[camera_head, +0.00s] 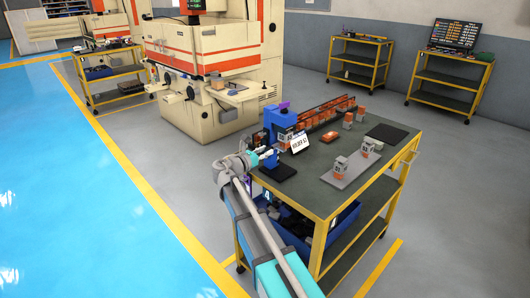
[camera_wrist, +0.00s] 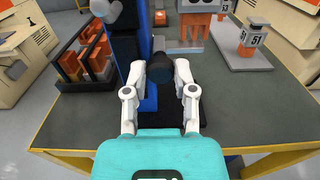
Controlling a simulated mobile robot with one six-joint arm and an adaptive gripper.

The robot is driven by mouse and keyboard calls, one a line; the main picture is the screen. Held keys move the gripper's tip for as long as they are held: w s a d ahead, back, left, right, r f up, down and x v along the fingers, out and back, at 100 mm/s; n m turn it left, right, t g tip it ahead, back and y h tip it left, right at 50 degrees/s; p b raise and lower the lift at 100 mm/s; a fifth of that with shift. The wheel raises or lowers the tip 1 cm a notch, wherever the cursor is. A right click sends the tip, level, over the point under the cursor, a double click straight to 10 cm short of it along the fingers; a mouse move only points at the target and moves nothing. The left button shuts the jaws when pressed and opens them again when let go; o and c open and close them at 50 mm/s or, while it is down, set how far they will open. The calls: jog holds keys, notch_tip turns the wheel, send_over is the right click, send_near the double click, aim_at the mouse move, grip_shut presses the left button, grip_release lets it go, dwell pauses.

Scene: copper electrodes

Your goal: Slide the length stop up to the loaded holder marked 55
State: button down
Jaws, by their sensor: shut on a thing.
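My gripper (camera_wrist: 160,76) is shut on a dark round knob (camera_wrist: 160,66) in the wrist view; its two fingers stand on either side of it. In the head view my gripper (camera_head: 267,155) is at the left edge of the work table, in front of a blue upright (camera_head: 279,122). The blue upright (camera_wrist: 148,40) also shows in the wrist view, with a black base below. Beyond the knob is a grey block with dark holes (camera_wrist: 191,17) and an orange part below it. I cannot make out the number 55, nor tell whether the knob belongs to the length stop.
A holder marked 51 (camera_wrist: 249,40) stands on a grey plate at the right. A dark rack with orange pieces (camera_wrist: 88,57) is at the left. A white sign (camera_head: 299,143) stands by the upright.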

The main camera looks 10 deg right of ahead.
jog(key=shift+r, duration=0.1)
jog(key=shift+r+p, duration=0.3)
jog(key=shift+p, duration=0.1)
jog(key=shift+c, duration=2.1)
grip_release()
jog(key=v, duration=1.2)
